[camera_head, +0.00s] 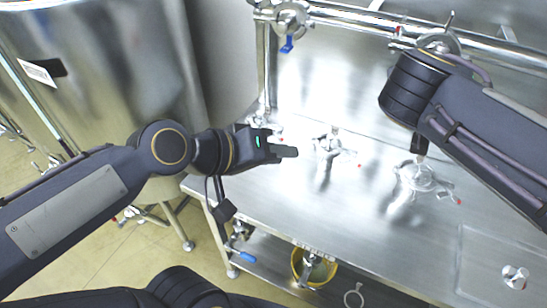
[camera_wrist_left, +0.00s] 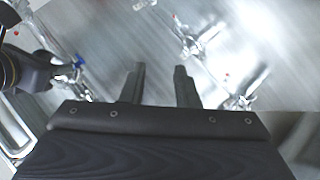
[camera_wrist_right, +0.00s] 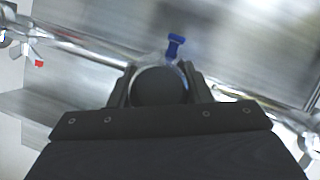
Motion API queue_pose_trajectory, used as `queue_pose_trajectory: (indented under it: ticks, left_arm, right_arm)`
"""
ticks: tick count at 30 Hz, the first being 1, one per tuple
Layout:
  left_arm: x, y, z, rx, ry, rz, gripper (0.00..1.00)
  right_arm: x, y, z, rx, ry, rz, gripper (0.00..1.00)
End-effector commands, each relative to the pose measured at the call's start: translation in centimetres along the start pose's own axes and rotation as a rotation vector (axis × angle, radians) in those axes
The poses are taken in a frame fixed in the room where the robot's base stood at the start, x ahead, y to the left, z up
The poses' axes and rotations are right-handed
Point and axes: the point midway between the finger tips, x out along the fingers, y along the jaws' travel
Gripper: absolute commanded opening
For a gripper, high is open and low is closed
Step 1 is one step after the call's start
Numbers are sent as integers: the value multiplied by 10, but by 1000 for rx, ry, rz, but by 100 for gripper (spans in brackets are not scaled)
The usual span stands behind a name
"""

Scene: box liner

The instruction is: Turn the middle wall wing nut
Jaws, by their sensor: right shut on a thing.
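Three metal clamp fittings with red tips sit along the back of the steel surface: one at the left (camera_head: 272,133), a middle one (camera_head: 328,146) and one at the right (camera_head: 416,180). I cannot make out the wing nuts clearly. My left gripper (camera_head: 290,152) is just left of the middle fitting. In the left wrist view its fingers (camera_wrist_left: 162,88) are apart and empty, with a fitting (camera_wrist_left: 190,42) beyond them. My right gripper (camera_wrist_right: 160,88) is closed around a dark round thing (camera_wrist_right: 160,87) in the right wrist view. In the head view its fingers are mostly hidden by my arm.
A large steel tank (camera_head: 100,60) stands at the left. The table's front is mostly clear.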

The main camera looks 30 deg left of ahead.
Motion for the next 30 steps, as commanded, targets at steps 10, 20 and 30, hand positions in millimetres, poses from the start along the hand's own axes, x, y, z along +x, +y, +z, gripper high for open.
queue_pose_trajectory:
  ticks: [10, 20, 30]
  left_arm:
    - [-1, -9, 8, 24, -21, -27, 28]
    - [-1, -8, 7, 23, -20, -25, 28]
    - [1, 104, -81, -318, 201, 300, 28]
  right_arm:
    - [0, 0, 0, 0, 0, -1, 8]
    - [0, 0, 0, 0, 0, -1, 8]
    - [0, 0, 0, 0, 0, -1, 8]
